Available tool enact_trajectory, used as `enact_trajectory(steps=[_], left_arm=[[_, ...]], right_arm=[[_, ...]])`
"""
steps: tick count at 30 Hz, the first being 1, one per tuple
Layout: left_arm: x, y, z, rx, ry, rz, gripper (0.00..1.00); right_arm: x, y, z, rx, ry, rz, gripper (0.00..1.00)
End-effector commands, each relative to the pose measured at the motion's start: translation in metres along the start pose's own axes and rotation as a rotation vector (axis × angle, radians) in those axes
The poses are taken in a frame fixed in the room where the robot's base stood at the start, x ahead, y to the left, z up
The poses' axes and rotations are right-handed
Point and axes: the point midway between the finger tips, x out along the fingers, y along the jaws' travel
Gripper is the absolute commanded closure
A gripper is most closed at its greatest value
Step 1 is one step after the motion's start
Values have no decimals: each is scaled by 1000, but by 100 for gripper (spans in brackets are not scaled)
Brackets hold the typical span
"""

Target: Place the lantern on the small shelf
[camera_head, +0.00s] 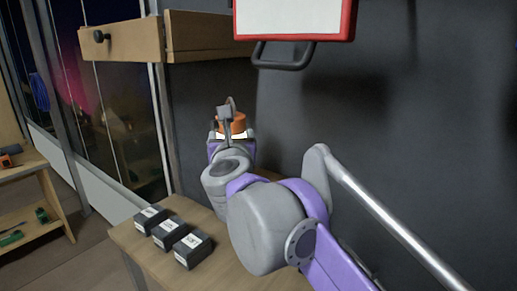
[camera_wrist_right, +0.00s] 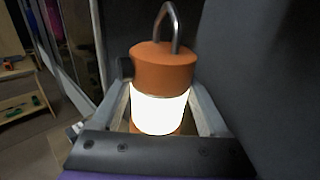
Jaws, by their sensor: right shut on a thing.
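The lantern has an orange top, a metal loop handle and a glowing white body. In the wrist view the lantern (camera_wrist_right: 160,70) stands upright between the two fingers of my right gripper (camera_wrist_right: 160,112), which is shut on it. In the head view the lantern (camera_head: 237,123) shows beyond my right arm, and my right gripper (camera_head: 230,138) is partly hidden by the wrist. I cannot tell whether the lantern's base touches anything. Which piece is the small shelf is not certain; a wooden wall unit (camera_head: 215,47) is at the upper left. My left gripper is out of view.
A wooden counter (camera_head: 150,262) below my arm holds several black boxes (camera_head: 172,233). A red-framed white case (camera_head: 293,18) with a dark handle hangs on the dark wall above. A wooden rack (camera_head: 45,165) with tools stands at the far left, beside a glass door.

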Motion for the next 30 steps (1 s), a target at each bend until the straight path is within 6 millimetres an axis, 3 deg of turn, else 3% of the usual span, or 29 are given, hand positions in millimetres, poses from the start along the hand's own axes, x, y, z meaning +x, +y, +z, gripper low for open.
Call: enact_trajectory(steps=[3,13,16,30], left_arm=[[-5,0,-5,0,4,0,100],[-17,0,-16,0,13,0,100],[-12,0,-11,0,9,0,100],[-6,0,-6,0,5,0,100]], right_arm=[[26,-24,2,-3,-2,-5,95],[79,-71,3,-2,-1,-3,95],[76,-67,-19,1,1,1,95],[77,-69,-68,0,0,0,95]])
